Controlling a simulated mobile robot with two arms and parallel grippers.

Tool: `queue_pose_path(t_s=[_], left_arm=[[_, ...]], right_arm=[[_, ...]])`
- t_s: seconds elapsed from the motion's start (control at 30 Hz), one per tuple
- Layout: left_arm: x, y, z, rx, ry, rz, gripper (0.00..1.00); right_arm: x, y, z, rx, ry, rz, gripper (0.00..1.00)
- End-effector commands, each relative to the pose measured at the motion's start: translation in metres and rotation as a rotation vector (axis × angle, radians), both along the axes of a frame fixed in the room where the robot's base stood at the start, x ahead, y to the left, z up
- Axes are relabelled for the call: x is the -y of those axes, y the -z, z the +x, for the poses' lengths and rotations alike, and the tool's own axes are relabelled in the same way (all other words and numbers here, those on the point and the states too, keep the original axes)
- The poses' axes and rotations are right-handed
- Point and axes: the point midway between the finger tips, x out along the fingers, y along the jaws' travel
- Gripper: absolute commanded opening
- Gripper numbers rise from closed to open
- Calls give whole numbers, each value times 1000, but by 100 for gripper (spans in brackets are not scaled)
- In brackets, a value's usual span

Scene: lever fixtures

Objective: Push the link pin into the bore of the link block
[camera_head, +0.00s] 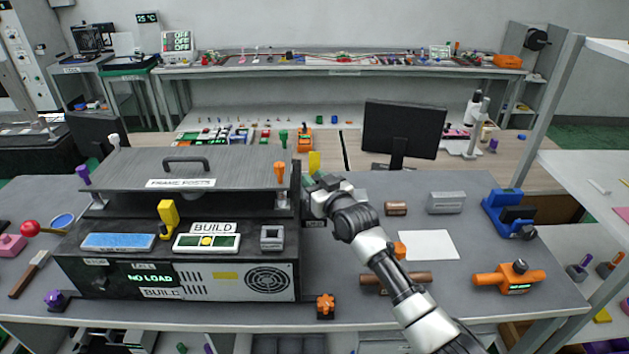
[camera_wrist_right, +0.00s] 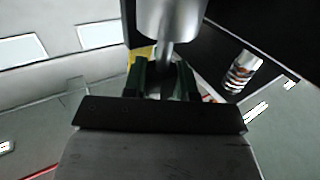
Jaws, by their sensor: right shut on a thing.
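My right gripper (camera_head: 312,186) is beside the right end of the raised grey plate (camera_head: 140,165), partly hidden by its own wrist. In the right wrist view its dark green fingers (camera_wrist_right: 163,78) are shut on the narrow stem of a silver, round-bodied part (camera_wrist_right: 170,18), which may be the link pin. A small grey block with a dark opening (camera_head: 271,238) sits on the console's right top; I cannot tell whether it is the link block. No bore shows clearly. My left gripper is out of view.
The black console (camera_head: 200,275) stands left of my right arm, its plate standing on posts. A yellow upright piece (camera_head: 314,162) is close behind the gripper. A ringed metal post (camera_wrist_right: 240,74) shows nearby. A white sheet (camera_head: 428,245) and orange tool (camera_head: 510,276) lie right.

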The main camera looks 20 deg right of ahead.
Motion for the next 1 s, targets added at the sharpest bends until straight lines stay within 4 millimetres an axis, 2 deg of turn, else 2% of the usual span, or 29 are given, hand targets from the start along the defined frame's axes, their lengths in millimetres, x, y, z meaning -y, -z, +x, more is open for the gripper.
queue_pose_path(t_s=[1.0], left_arm=[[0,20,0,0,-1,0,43]], right_arm=[[0,27,0,0,0,-1,4]])
